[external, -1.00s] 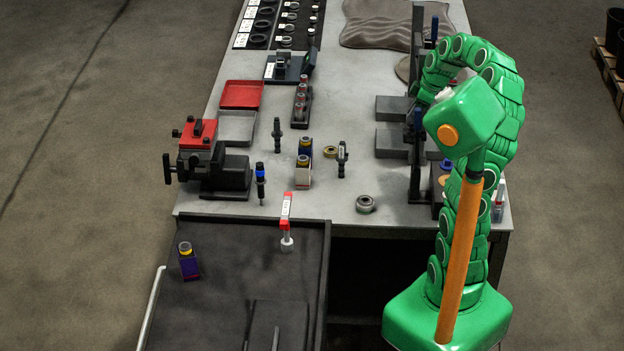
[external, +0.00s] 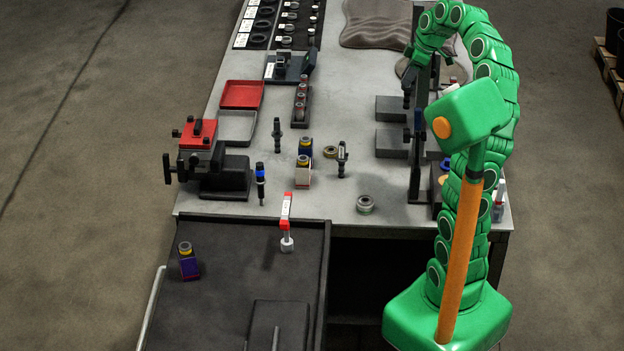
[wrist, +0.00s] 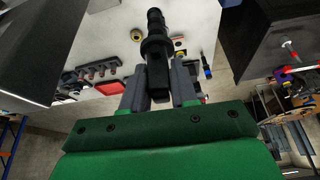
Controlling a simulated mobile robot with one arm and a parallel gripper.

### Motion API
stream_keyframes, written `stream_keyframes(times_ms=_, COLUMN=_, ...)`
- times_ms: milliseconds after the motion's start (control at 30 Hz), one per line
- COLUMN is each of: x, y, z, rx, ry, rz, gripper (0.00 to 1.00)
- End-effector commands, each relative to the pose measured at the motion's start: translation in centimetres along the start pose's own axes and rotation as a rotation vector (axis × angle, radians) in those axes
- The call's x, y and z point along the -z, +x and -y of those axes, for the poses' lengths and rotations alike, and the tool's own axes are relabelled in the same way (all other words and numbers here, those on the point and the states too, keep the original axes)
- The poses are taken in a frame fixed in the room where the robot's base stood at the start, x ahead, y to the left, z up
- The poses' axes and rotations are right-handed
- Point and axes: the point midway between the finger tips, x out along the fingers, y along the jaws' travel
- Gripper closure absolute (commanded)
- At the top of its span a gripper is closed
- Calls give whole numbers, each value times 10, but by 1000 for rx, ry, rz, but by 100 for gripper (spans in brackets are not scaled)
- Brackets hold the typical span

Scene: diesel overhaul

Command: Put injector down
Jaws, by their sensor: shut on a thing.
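In the wrist view my gripper (wrist: 158,88) is shut on a black, stepped, rod-shaped injector (wrist: 154,40), which sticks out beyond the fingers. In the external view my gripper (external: 408,83) is over the right side of the bench, by the tall dark stand; the held injector cannot be told apart there. Other injectors stand upright on the bench: a dark one (external: 277,135), one with a blue band (external: 261,183) and one with a grey collar (external: 342,160).
The grey bench (external: 350,90) has clear room in its middle. The red-topped vise (external: 215,160) is at left, with red (external: 242,94) and grey (external: 237,127) trays behind it. The tall dark stand (external: 420,150) and dark blocks (external: 392,108) are at right. A black cart (external: 220,290) is in front.

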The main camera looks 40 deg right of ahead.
Motion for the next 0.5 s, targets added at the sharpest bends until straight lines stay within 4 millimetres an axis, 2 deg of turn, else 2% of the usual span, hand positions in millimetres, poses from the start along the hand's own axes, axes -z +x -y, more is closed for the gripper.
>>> stream_keyframes(times_ms=267, x=41, y=17, z=19, rx=37, ry=-95, rz=0, gripper=100)
stream_keyframes(times_ms=500, x=91, y=37, z=50, rx=88, ry=-217, rz=0, gripper=100)
